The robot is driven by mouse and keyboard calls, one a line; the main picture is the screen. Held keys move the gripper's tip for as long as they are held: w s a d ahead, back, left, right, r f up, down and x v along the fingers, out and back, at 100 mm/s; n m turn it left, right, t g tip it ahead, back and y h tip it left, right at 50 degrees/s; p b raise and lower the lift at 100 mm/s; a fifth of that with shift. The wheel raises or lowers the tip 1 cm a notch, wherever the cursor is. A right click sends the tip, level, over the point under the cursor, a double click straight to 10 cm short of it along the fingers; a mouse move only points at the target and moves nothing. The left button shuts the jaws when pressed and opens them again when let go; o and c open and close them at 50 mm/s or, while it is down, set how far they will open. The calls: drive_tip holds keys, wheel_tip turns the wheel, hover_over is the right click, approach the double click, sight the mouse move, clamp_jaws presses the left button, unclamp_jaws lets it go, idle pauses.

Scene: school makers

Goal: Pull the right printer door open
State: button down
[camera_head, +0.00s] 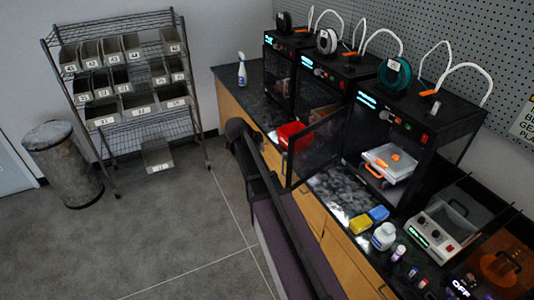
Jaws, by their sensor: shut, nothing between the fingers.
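The right printer (436,152) is the nearest of the black printers along the counter. Its dark see-through door (322,146) stands swung out from the left side of the front, over the counter edge. The printer's front is open, and a clear-lidded box with orange pieces (389,164) shows inside. My dark arm rises in front of the cabinets, just left of the door. I cannot make out my gripper's fingers; they are hidden or lost against the dark arm.
On the counter are a red bin (293,134), a yellow block (361,224), a blue block (379,214), a white bottle (384,236) and a control unit (440,233). A bin rack (121,127) and trash can (66,170) stand left. The floor between is clear.

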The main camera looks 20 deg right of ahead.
drive_tip(key=b+x, duration=0.7)
drive_tip(key=x, duration=0.3)
drive_tip(key=shift+b, duration=0.4)
drive_tip(key=shift+w, duration=0.35)
idle(1.2)
drive_tip(key=shift+a+r, duration=0.1)
drive_tip(key=shift+r, duration=0.1)
idle(1.3)
drive_tip(key=s+p+v, duration=0.1)
drive_tip(key=p+v, duration=0.7)
drive_tip(key=v, duration=0.1)
drive_tip(key=shift+s+r, duration=0.2)
drive_tip(key=shift+r, duration=0.05)
idle(0.3)
